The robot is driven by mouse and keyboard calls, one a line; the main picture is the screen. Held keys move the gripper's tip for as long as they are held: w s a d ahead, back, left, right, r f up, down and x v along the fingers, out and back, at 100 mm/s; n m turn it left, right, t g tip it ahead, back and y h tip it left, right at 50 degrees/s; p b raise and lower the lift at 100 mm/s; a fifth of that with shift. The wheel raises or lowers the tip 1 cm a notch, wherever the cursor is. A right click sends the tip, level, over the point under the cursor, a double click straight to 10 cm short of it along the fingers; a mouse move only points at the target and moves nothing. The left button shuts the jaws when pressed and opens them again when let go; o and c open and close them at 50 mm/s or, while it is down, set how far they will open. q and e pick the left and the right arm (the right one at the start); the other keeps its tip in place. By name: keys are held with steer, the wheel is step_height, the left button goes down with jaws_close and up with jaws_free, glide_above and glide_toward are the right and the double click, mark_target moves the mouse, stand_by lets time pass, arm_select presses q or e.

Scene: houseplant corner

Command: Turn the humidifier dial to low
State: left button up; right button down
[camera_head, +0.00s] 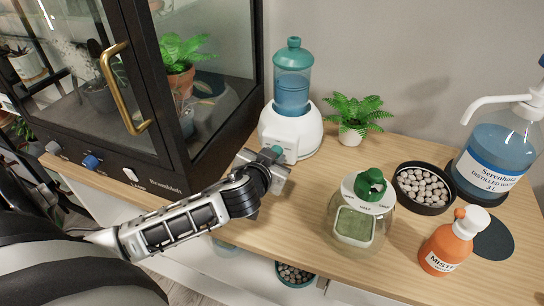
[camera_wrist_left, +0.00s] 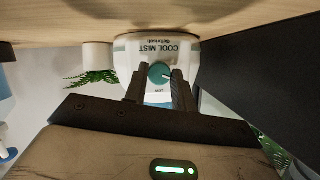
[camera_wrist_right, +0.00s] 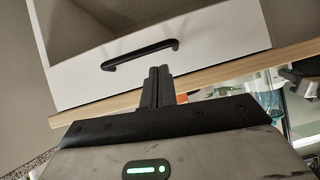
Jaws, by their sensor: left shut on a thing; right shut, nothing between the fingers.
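The humidifier (camera_head: 291,128) stands on the wooden shelf, a white base with a blue water tank and teal cap. Its front shows upside down in the left wrist view (camera_wrist_left: 150,48), with the words COOL MIST. The teal dial (camera_wrist_left: 159,73) with a white pointer mark is on that front, near the word LOW. My left gripper (camera_head: 272,158) is at the front of the humidifier, its fingers (camera_wrist_left: 160,88) shut on the dial from both sides. In the head view the gripper hides most of the dial. My right gripper (camera_wrist_right: 158,72) is shut and empty, near a white drawer front.
A black-framed glass cabinet (camera_head: 213,120) stands close left of the humidifier. A small fern (camera_head: 357,115) is to its right. A glass jar (camera_head: 356,225), pebble dish (camera_head: 423,187), orange mister (camera_head: 447,250) and water jug (camera_head: 494,155) stand farther right. A drawer handle (camera_wrist_right: 140,55) is near my right gripper.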

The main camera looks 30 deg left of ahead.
arm_select(q)
steer(key=shift+d+m+y+p, duration=0.2)
steer(key=shift+m+y+p, duration=0.5)
steer(key=shift+m, duration=0.3)
steer(key=m+y, duration=0.1)
steer(key=m, duration=0.1)
steer(key=shift+f+m+y, duration=0.1)
steer(key=shift+m+y, duration=0.2)
steer(key=shift+m, duration=0.1)
steer(key=shift+w+d+f+m+y+b, duration=0.15)
steer(key=shift+m+y, duration=0.25)
steer(key=shift+m, duration=0.2)
steer(key=shift+s+m+y+b, duration=0.15)
steer(key=shift+m+y, duration=0.25)
steer(key=shift+m, duration=0.2)
steer(key=shift+w+m+t+y+b, duration=0.1)
steer(key=shift+m+t+y+b, duration=0.4)
steer(key=shift+m, duration=0.9)
steer(key=o, duration=1)
